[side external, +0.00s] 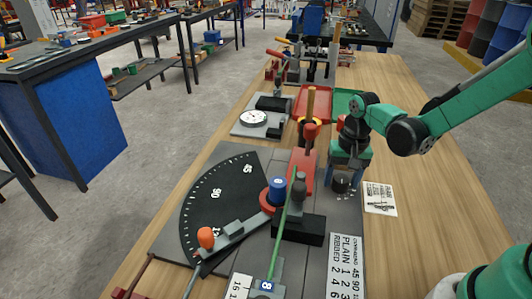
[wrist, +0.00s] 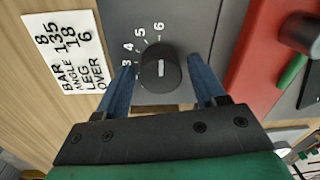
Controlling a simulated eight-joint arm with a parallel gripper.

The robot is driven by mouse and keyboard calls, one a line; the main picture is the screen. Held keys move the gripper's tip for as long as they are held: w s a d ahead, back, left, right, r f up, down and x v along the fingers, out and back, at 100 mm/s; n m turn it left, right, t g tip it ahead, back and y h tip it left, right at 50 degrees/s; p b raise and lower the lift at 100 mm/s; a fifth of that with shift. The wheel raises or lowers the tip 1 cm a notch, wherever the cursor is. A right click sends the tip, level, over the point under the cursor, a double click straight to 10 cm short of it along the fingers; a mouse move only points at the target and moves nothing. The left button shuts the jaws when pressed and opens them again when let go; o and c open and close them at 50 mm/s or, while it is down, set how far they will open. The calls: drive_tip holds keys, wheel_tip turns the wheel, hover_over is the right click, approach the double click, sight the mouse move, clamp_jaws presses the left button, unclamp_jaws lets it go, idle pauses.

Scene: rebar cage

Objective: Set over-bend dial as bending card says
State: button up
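The over-bend dial is a round black knob (wrist: 161,78) with a short white mark on its face. Numbers 3 to 6 show around its far side. The mark stands nearly upright in the wrist view, its upper end in line with the 6. The bending card (wrist: 68,52) reads bar 8, angle 135, leg 18, over 6. In the side view the dial (side external: 341,184) sits just below my gripper (side external: 345,170), and the card (side external: 380,198) lies to its right. My gripper (wrist: 165,80) is open, its blue fingers on either side of the knob with small gaps.
The bender plate with its angle scale (side external: 215,200) lies left of the dial. A printed table card (side external: 346,266) lies in front. A gauge (side external: 253,118) and red tray (side external: 313,104) stand behind. Bare wood is at right.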

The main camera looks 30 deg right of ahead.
sight(343, 179)
drive_tip(key=shift+o, duration=0.5)
drive_tip(key=shift+d+r, duration=0.1)
drive_tip(key=shift+r, duration=2.7)
drive_tip(key=shift+s, duration=0.1)
drive_tip(key=shift+s+r, duration=0.1)
drive_tip(key=shift+r, duration=0.2)
drive_tip(key=s+a+r+n+t, duration=0.3)
drive_tip(key=s+r+n+t, duration=0.2)
drive_tip(key=r+n+t, duration=0.1)
drive_tip(key=shift+a+n+t, duration=0.4)
drive_tip(key=shift+n, duration=0.1)
